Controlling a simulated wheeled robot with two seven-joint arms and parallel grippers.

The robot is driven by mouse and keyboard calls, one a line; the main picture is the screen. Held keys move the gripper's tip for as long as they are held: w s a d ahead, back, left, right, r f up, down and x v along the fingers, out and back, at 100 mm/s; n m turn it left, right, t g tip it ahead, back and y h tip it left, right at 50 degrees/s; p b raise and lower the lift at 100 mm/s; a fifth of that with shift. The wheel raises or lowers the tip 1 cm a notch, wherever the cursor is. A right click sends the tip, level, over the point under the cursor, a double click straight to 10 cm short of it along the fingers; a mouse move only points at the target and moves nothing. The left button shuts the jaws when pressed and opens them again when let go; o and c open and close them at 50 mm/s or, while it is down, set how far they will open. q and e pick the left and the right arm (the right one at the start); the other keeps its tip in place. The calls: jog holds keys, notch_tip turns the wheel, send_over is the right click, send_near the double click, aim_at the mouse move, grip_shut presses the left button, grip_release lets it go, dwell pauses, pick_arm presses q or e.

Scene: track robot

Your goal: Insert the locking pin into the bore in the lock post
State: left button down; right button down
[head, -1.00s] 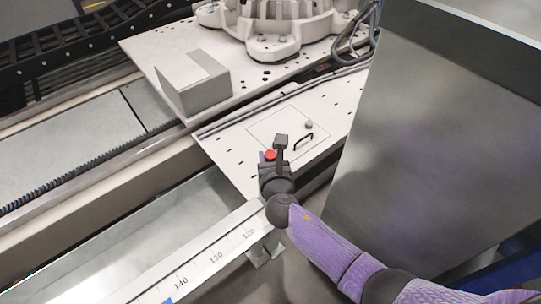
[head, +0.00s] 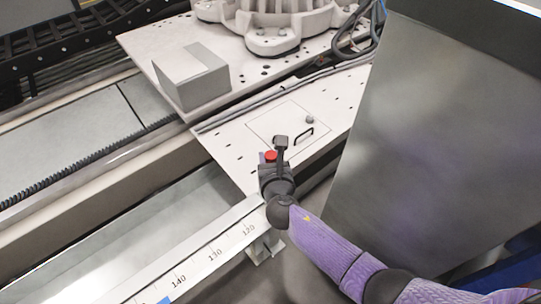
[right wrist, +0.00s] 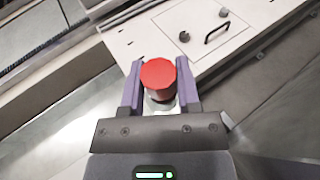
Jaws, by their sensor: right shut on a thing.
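The locking pin shows as a red round cap (right wrist: 158,74) between the purple fingers of my right gripper (right wrist: 160,92) in the right wrist view. A pale metallic part shows just under the cap; I cannot tell whether it is the pin's shank or something below it. In the head view the red cap (head: 270,156) sits at the tip of my right gripper (head: 268,162), over the near corner of the pale plate. My right gripper is shut on the pin. I cannot make out the lock post or its bore; the gripper may hide them. My left gripper is out of view.
The pale plate (head: 237,150) carries a hatch with a black handle (head: 304,136) and a small knob (head: 310,119). A grey box (head: 193,80) stands behind. A scale rail (head: 205,255) runs at the lower left. A large grey panel (head: 430,130) stands close on the right.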

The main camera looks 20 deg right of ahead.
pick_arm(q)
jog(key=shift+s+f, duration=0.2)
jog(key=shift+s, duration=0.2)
pick_arm(e)
jog(key=shift+f, duration=0.4)
pick_arm(q)
jog(key=shift+b, duration=0.35)
pick_arm(e)
jog(key=shift+f, duration=0.1)
jog(key=shift+c, duration=1.2)
grip_release()
jog(key=shift+s, duration=0.1)
pick_arm(q)
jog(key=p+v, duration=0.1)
jog(key=p, duration=0.1)
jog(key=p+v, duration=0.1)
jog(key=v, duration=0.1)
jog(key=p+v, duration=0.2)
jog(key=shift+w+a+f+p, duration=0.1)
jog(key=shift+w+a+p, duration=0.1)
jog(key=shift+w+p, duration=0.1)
pick_arm(e)
jog(key=v, duration=0.9)
jog(key=shift+s, duration=0.4)
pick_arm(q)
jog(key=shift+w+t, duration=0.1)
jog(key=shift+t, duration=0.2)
